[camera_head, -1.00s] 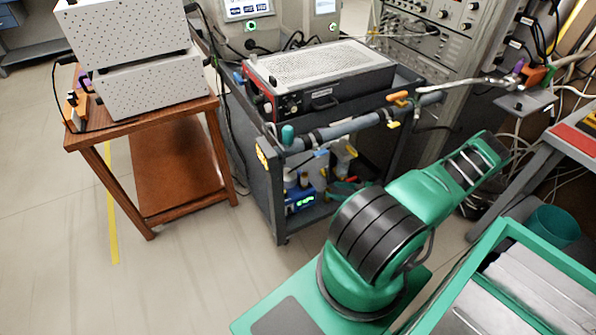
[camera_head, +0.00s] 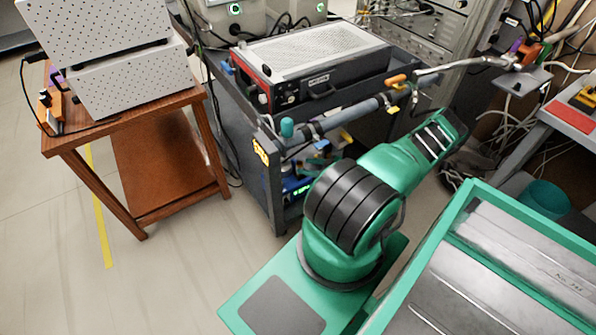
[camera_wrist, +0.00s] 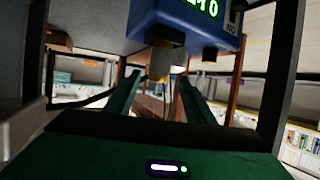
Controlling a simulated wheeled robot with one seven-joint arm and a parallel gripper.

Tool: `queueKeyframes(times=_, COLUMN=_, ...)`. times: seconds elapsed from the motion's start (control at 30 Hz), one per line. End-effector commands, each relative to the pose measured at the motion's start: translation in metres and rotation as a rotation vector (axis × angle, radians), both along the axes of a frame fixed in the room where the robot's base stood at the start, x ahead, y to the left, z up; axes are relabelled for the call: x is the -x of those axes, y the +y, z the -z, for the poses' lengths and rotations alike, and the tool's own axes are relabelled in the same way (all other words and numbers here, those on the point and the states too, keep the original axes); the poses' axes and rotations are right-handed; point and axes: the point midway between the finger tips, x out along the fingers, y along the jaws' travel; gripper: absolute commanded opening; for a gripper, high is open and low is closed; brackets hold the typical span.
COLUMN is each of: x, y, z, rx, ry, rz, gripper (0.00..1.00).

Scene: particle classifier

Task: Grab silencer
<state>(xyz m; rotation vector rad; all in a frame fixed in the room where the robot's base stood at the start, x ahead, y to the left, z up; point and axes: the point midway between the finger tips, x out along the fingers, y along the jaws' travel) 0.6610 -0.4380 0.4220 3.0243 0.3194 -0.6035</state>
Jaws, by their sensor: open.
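A small pale yellowish cylinder (camera_wrist: 159,64) hangs below a black fitting under a blue box (camera_wrist: 197,38) with a green-lit display in the wrist view. It may be the silencer, but I cannot be sure. My gripper (camera_wrist: 160,80) is open. Its two green fingers stand apart, one on each side of the cylinder in the picture; I see no contact, and the depth between them is unclear. In the head view the blue box (camera_head: 296,187) sits low inside the dark cart, partly behind my green arm. My gripper is hidden there.
The dark cart (camera_head: 262,180) carries a perforated instrument (camera_head: 315,55) and a horizontal grey tube (camera_head: 345,120). A wooden table (camera_head: 165,180) with white boxes stands left. Cart posts and walls crowd my gripper in the wrist view. Floor (camera_head: 170,275) at lower left is clear.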

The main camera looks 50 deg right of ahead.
Motion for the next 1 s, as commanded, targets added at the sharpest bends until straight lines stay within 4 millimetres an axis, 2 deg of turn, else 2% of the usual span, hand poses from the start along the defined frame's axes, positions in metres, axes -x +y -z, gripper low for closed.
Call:
queueKeyframes(times=0.3, x=-0.038, y=0.006, z=0.015, rx=-0.002, ry=-0.002, rz=-0.001, gripper=0.49)
queueKeyframes(times=0.63, x=-0.044, y=0.007, z=0.018, rx=0.0, ry=0.0, rz=-0.001, gripper=0.49)
queueKeyframes(times=0.67, x=-0.044, y=0.007, z=0.018, rx=0.0, ry=0.0, rz=-0.001, gripper=0.44)
queueKeyframes(times=0.83, x=-0.044, y=0.007, z=0.018, rx=0.0, ry=0.0, rz=-0.001, gripper=0.04)
queueKeyframes(times=1.0, x=-0.044, y=0.007, z=0.017, rx=0.0, ry=-0.001, rz=-0.002, gripper=0.02)
